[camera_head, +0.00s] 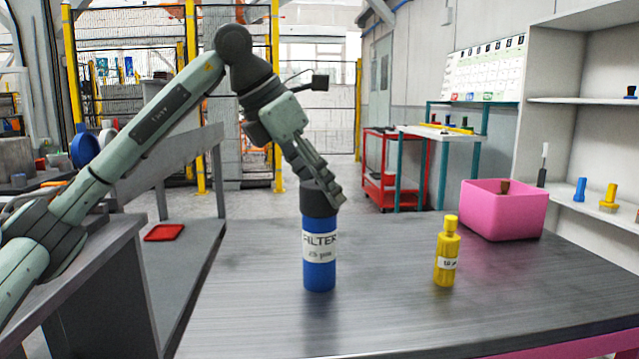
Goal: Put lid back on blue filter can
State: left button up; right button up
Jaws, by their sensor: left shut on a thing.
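The blue filter can (319,272) stands upright on the table, with a white label reading FILTER. A dark grey lid (318,206) is at the can's top, lined up with it, and no gap shows between them. Whether it is fully seated I cannot tell. My left gripper (325,189) comes down from above and is shut on the lid; its fingers hide part of the lid. My right gripper is not in view.
A yellow bottle (446,255) stands right of the can on the grey table (400,318). A pink bin (503,212) is at the back right. Shelves with small parts are at the far right. A red tray (164,233) lies on a lower surface at left.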

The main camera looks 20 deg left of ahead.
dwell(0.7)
pick_arm(q)
jog(key=o, duration=1.1)
jog(key=shift+o, duration=0.2)
jog(key=o, duration=0.4)
jog(key=shift+o, duration=0.2)
